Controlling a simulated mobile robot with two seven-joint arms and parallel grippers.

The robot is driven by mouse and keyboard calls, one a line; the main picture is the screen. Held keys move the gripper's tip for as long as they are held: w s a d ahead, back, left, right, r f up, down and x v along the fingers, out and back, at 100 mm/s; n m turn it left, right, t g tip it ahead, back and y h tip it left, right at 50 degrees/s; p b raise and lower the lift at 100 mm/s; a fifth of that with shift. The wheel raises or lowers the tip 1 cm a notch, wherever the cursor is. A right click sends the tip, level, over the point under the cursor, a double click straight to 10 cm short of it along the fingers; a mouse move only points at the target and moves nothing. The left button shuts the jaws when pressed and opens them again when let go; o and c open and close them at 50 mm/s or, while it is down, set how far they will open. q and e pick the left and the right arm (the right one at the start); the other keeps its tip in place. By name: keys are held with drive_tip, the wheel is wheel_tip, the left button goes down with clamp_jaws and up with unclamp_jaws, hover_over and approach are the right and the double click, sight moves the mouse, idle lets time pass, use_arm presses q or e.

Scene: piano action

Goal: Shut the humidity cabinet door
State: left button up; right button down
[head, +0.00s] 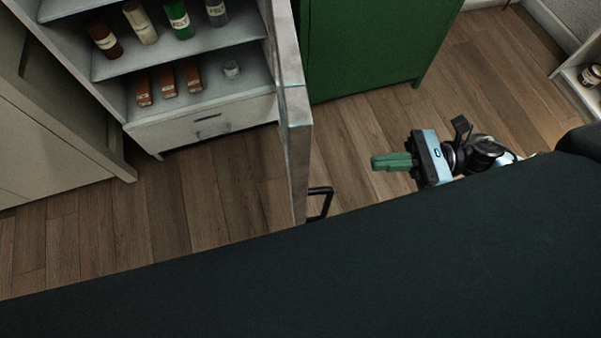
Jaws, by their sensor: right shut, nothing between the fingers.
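The humidity cabinet (200,125) is a pale cabinet at the upper left, with its shelves exposed. Its door (297,130) stands open, seen nearly edge-on and pointing toward me from the cabinet's right side. A dark handle (320,204) sticks out from the door's right face near its lower end. My right gripper (376,162) has green fingers that are shut and empty. It is to the right of the door, apart from it, pointing left. My left gripper is not in view. My dark body hides the lower part of the picture.
A green cabinet (375,45) stands behind the door. A pale cabinet (60,130) is at the left, and a white shelf (578,88) at the right. Wooden floor (345,135) lies clear between door and gripper.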

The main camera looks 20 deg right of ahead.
drive_tip(key=shift+s+d+r+n+g, duration=0.15)
drive_tip(key=shift+n+g, duration=0.25)
drive_tip(key=shift+n, duration=0.6)
drive_tip(key=w+a+p, duration=0.1)
drive_tip(key=w+a, duration=0.1)
drive_tip(key=a, duration=1.1)
drive_tip(key=shift+a+p, duration=0.4)
